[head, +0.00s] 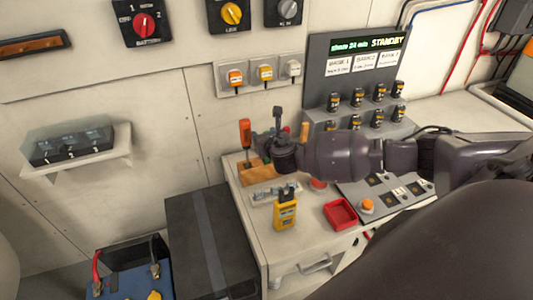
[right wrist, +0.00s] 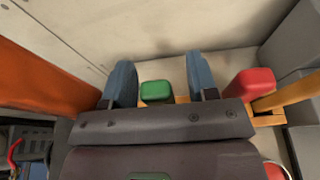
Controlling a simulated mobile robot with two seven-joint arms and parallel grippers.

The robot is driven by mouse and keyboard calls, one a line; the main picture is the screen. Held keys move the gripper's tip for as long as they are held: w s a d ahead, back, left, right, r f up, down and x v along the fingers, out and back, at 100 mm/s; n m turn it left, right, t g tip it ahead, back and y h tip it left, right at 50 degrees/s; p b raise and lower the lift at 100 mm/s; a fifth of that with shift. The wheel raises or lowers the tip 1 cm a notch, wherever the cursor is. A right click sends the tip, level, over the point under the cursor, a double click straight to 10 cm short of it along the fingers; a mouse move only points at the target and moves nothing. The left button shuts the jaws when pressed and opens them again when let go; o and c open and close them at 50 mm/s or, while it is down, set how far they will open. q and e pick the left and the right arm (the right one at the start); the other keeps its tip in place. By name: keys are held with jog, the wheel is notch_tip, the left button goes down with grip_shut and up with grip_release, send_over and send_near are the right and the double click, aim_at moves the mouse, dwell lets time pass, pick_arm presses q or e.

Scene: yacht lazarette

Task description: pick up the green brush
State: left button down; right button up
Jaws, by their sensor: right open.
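The green brush (right wrist: 156,91) shows in the right wrist view as a green block-shaped end between the two blue-grey fingers of my right gripper (right wrist: 160,82). The fingers are open, with a gap between the green end and the right finger; contact on the left side is unclear. In the head view my right gripper (head: 272,146) is over the wooden holder (head: 262,174) at the back of the white counter, and it hides most of the brush. The brush's lower part is hidden. My left gripper is not in view.
An orange-handled tool (head: 245,135) stands left of my right gripper. A red-topped item (right wrist: 251,88) and a yellow handle (right wrist: 288,95) are close on its right. A yellow meter (head: 285,213) and red tray (head: 341,213) occupy the counter front. The wall is close behind.

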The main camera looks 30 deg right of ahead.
grip_shut()
dwell(0.3)
jog(key=shift+r, duration=0.1)
